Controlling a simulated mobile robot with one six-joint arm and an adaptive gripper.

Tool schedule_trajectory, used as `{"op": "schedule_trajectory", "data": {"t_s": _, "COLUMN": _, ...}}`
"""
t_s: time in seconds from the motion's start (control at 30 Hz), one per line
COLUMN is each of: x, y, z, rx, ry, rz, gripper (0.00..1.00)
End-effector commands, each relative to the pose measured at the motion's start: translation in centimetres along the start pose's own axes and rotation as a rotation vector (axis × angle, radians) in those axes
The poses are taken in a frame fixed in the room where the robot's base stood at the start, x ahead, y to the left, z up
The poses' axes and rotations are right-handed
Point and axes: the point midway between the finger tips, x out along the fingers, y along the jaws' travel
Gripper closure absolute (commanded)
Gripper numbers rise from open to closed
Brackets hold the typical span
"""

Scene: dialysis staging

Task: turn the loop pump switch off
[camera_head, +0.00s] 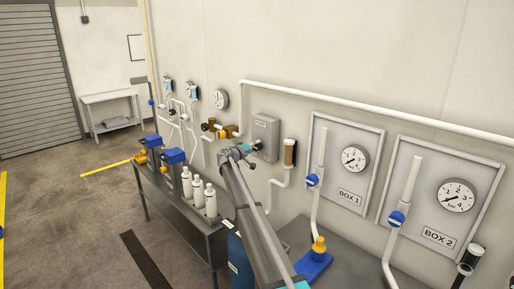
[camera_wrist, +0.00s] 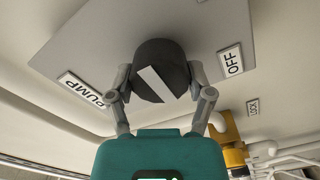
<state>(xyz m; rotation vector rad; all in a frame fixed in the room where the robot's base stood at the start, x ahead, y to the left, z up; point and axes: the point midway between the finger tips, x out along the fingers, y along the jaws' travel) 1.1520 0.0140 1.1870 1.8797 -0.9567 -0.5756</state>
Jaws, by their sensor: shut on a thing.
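The pump switch is a round black knob (camera_wrist: 158,62) with a white bar mark, on the front of a grey box (camera_head: 265,131) on the wall. In the wrist view, the mark slants from upper left to lower right. A PUMP label (camera_wrist: 82,90) is left of the knob and an OFF label (camera_wrist: 230,61) is right of it. My gripper (camera_head: 250,148) is at the front of the box. In the wrist view its two fingers (camera_wrist: 160,75) are on opposite sides of the knob, shut on it. My gripper and arm hide the knob in the head view.
White bottles (camera_head: 198,190) stand on a dark bench to the left. The BOX 1 panel (camera_head: 337,195) and BOX 2 panel (camera_head: 423,219) are to the right.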

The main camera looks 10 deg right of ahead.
Motion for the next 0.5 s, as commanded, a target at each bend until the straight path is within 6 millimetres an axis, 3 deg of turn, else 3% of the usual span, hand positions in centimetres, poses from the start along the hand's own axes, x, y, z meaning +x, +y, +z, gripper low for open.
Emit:
{"op": "schedule_trajectory", "data": {"t_s": 0.07, "x": -0.23, "y": -0.14, "z": -0.10, "rx": 0.003, "ry": 0.002, "rz": -0.004, "gripper": 0.80}}
{"op": "schedule_trajectory", "data": {"t_s": 0.1, "x": -0.23, "y": -0.14, "z": -0.09, "rx": 0.003, "ry": 0.002, "rz": -0.004, "gripper": 0.29}}
{"op": "schedule_trajectory", "data": {"t_s": 0.23, "x": -0.19, "y": -0.11, "z": -0.07, "rx": 0.002, "ry": 0.001, "rz": -0.003, "gripper": 0.05}}
{"op": "schedule_trajectory", "data": {"t_s": 0.27, "x": -0.17, "y": -0.10, "z": -0.06, "rx": 0.002, "ry": 0.001, "rz": -0.003, "gripper": 0.00}}
{"op": "schedule_trajectory", "data": {"t_s": 0.5, "x": -0.06, "y": -0.04, "z": -0.01, "rx": 0.001, "ry": 0.000, "rz": -0.001, "gripper": 0.00}}
